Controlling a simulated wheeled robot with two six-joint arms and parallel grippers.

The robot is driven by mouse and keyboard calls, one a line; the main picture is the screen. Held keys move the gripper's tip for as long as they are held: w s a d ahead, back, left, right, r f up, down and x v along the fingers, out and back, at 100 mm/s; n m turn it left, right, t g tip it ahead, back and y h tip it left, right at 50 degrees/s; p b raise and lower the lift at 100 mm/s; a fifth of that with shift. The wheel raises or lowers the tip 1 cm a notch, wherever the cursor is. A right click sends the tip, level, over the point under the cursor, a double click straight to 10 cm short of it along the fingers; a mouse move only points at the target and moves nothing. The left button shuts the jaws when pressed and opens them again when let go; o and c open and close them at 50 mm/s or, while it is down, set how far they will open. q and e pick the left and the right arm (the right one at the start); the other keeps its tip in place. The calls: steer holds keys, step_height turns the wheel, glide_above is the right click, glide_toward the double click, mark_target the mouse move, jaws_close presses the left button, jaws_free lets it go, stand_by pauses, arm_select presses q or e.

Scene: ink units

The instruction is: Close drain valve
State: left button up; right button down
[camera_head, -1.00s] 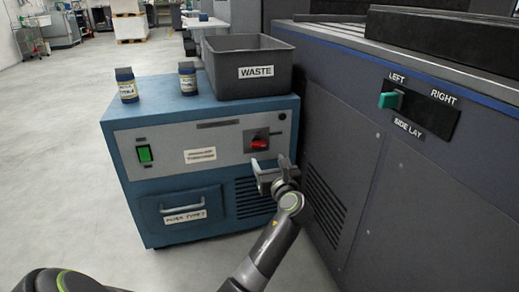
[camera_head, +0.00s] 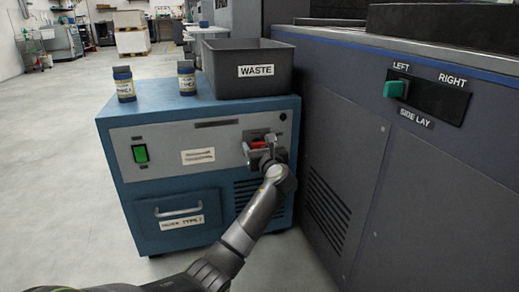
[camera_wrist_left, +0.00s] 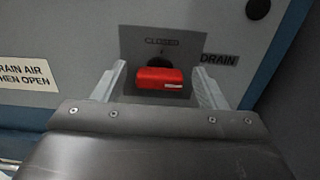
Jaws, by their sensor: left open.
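The drain valve has a red handle (camera_head: 260,144) on the front panel of the blue cabinet. In the left wrist view the red handle (camera_wrist_left: 161,78) lies sideways below the word CLOSED, with the DRAIN label (camera_wrist_left: 219,60) to its right. My left gripper (camera_head: 263,152) is at the valve in the head view. In the left wrist view its fingers (camera_wrist_left: 160,82) are open, one on each side of the handle, with gaps between. Part of the handle is hidden behind the gripper in the head view. My right gripper is not in view.
The blue cabinet (camera_head: 180,237) has a green switch (camera_head: 140,153) and a drawer (camera_head: 178,212). Two bottles (camera_head: 124,84) (camera_head: 187,78) and a WASTE bin (camera_head: 247,88) stand on top. A large dark machine (camera_head: 345,165) stands close on the right. Floor is free at left.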

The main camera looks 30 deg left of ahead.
arm_select(q)
steer(key=c, duration=1)
